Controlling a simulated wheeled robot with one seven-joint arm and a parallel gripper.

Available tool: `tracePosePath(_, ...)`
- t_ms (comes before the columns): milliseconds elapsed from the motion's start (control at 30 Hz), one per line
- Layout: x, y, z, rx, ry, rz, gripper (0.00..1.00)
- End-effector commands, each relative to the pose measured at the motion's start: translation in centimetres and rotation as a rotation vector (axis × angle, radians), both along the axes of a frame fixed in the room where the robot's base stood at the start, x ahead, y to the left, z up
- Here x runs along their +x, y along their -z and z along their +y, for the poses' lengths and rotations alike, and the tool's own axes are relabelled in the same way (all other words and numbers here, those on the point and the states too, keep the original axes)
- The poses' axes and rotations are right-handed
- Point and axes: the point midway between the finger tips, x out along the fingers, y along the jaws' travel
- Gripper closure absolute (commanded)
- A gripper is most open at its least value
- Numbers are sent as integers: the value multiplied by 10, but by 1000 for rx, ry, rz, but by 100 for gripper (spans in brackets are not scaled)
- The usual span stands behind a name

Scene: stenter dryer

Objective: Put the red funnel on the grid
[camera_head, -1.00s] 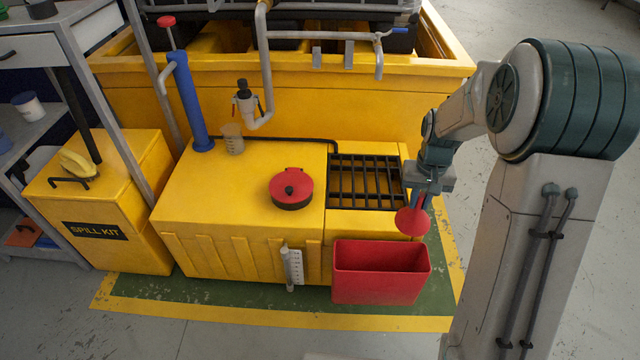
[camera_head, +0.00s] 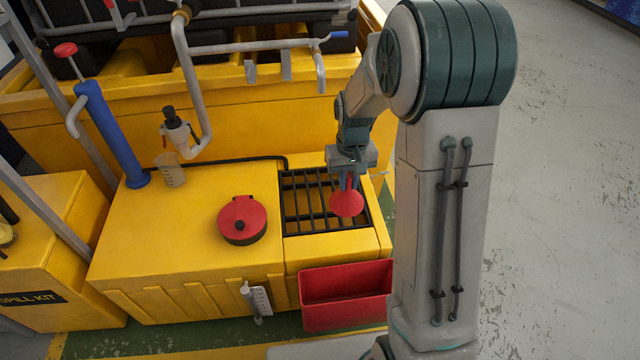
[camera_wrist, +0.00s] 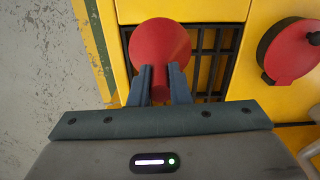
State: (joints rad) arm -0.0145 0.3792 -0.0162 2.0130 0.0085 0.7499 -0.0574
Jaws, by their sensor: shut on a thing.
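The red funnel (camera_head: 346,203) hangs from my gripper (camera_head: 350,181), with its wide mouth turned down and towards the camera. In the wrist view my gripper (camera_wrist: 160,84) is shut on the narrow stem of the funnel (camera_wrist: 160,47). The black grid (camera_head: 302,205) is set into the top of the yellow unit. The funnel appears over the right part of the grid in the head view. In the wrist view bars of the grid (camera_wrist: 206,66) show behind and beside the funnel. I cannot tell whether the funnel touches the grid.
A round red lid (camera_head: 242,219) lies left of the grid. A red open bin (camera_head: 345,296) hangs at the unit's front, below the grid. Bent grey pipes (camera_head: 182,60) and a blue hand pump (camera_head: 110,132) stand behind and left. A beaker (camera_head: 171,170) stands near the pump.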

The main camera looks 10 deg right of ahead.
Motion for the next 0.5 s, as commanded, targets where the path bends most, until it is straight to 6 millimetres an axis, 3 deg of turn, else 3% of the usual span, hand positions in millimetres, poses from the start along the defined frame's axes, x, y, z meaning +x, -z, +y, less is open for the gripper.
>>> tracePosePath(100, -29, -14, 0, 0, -85, 3, 100)
tracePosePath(300, -61, -16, 1, 1, -195, 0, 100)
tracePosePath(400, -58, -8, 2, 1, -214, 1, 100)
tracePosePath(500, -40, 6, 4, 2, -215, 1, 100)
